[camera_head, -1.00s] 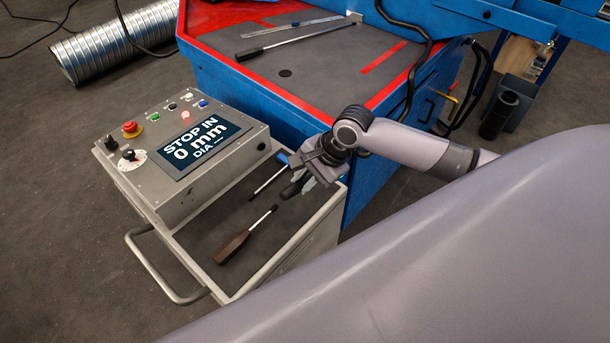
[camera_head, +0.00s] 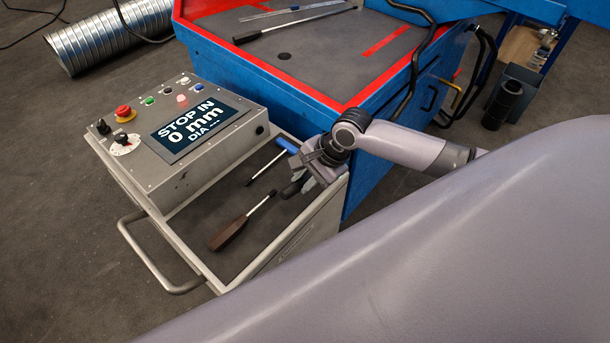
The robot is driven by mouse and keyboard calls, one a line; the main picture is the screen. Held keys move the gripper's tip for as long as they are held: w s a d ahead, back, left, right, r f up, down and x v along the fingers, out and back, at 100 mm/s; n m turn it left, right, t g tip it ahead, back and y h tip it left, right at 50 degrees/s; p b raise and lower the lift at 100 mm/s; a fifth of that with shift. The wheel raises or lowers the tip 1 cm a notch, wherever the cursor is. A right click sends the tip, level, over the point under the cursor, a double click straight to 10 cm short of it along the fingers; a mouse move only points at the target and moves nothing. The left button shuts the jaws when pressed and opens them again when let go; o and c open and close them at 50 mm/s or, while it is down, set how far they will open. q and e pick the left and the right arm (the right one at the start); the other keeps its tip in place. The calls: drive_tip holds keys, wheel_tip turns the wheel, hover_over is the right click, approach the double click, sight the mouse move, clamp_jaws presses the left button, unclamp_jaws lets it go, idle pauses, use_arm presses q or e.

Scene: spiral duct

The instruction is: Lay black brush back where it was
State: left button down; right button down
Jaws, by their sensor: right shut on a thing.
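My right gripper (camera_head: 297,187) is over the right side of the grey cart's tray (camera_head: 222,196), near its right rim. It is shut on a dark piece, which I take to be the black brush (camera_head: 290,190). Most of the brush is hidden by the gripper, and I cannot tell whether it touches the tray. A blue-handled tool (camera_head: 286,146) lies in the tray just left of and behind the gripper. A brown-handled tool (camera_head: 230,233) lies nearer the front of the tray. My left gripper is not in view.
A control box (camera_head: 170,140) with a screen and buttons takes up the cart's left part. A blue bench (camera_head: 290,105) with a red-edged top stands behind, with a long dark rod (camera_head: 290,24) on it. Bare tray surface lies between the two tools.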

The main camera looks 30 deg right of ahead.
drive_tip(key=shift+f, duration=0.6)
idle(0.7)
drive_tip(key=c, duration=0.9)
unclamp_jaws()
drive_tip(key=v, duration=0.7)
drive_tip(key=shift+p, duration=0.4)
